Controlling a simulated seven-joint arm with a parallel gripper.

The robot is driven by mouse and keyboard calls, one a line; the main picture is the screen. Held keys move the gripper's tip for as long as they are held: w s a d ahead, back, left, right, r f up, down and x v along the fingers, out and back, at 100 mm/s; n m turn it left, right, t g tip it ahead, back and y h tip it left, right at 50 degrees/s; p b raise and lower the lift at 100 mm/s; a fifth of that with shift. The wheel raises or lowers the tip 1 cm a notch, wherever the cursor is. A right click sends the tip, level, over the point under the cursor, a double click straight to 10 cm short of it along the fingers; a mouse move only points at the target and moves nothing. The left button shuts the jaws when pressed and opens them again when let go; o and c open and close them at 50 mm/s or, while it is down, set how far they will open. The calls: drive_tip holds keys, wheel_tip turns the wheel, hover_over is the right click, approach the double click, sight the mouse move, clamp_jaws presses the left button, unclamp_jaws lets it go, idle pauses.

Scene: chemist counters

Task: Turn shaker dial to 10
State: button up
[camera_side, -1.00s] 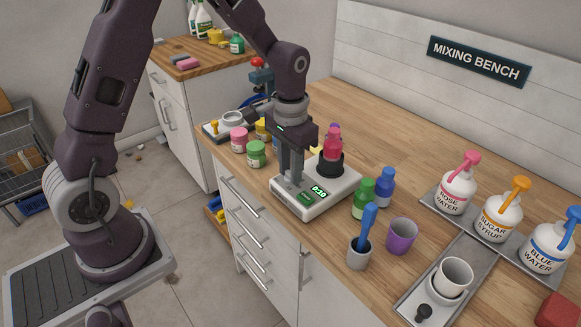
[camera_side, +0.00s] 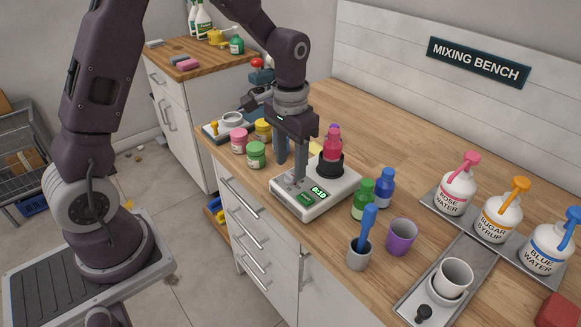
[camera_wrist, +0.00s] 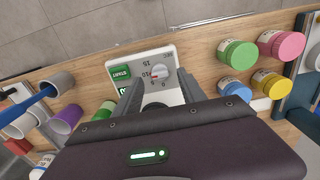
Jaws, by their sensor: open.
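In the wrist view the dial (camera_wrist: 158,73) is a small pale knob with a red mark, which appears to face the 10 on the printed scale. My gripper (camera_side: 291,168) is above the dial end of the shaker, fingers pointing down and apart. In the wrist view the open fingers (camera_wrist: 160,88) lie either side of the dial, with nothing between them; contact is not visible.
The green START button (camera_wrist: 121,73) is beside the dial. Green (camera_side: 364,198) and blue (camera_side: 385,186) bottles stand close right of the shaker; a purple cup (camera_side: 401,236) is nearer. Pink (camera_side: 239,140) and green (camera_side: 256,154) jars stand left. The bench behind the shaker is mostly clear.

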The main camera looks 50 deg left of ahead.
sight(290, 173)
drive_tip(key=shift+r, duration=2.5)
drive_tip(key=s+d+r+t, duration=0.2)
drive_tip(key=s+r+t, duration=0.1)
drive_tip(key=s+r, duration=0.6)
drive_tip(key=s+d+r+t, duration=0.1)
drive_tip(key=s+t, duration=0.1)
drive_tip(key=s, duration=1)
drive_tip(key=shift+s+r+t, duration=0.3)
drive_tip(key=shift+s, duration=0.05)
drive_tip(key=shift+c, duration=0.5)
